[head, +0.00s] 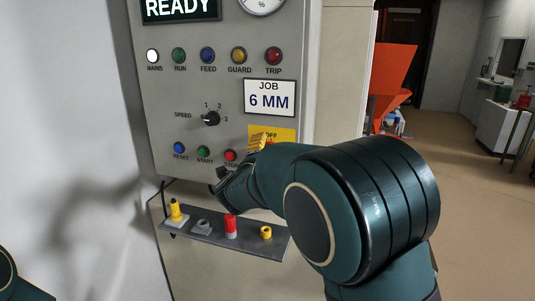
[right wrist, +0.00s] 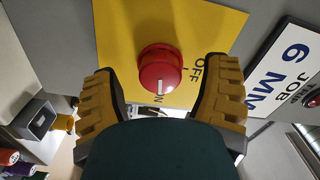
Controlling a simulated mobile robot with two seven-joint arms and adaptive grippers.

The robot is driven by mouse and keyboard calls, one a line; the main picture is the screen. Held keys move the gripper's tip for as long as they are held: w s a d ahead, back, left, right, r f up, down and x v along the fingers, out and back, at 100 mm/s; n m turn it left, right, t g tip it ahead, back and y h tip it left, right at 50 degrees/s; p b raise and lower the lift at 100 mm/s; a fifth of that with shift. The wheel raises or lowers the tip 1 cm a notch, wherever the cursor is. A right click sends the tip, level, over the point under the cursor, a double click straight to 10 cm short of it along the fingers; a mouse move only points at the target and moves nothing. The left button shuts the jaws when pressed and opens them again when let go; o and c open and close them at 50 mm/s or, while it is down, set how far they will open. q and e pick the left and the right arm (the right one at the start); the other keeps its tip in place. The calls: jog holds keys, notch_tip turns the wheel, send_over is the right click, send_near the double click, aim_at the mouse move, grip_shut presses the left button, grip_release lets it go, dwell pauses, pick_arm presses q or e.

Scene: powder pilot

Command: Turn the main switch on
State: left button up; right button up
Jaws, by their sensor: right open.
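The main switch is a round red knob (right wrist: 160,68) on a yellow plate (right wrist: 195,20) in the right wrist view. Its white mark points at the partly hidden ON lettering, with OFF to one side. My right gripper (right wrist: 160,75) is open, its yellow fingers on either side of the knob, with gaps visible. In the head view my right gripper (head: 257,141) is at the yellow plate (head: 285,134), and the knob is hidden there. The white MAINS lamp (head: 153,56) looks lit and the display (head: 180,8) reads READY. My left gripper is out of view.
The grey panel (head: 170,100) carries a speed dial (head: 211,118), lamps, a job card (head: 269,98) and the RESET, START and STOP buttons near my right arm. A shelf (head: 262,244) below holds small yellow, grey and red items. An orange hopper (head: 392,75) stands to the right.

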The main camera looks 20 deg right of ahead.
jog(key=v, duration=1.1)
jog(key=shift+a, duration=0.1)
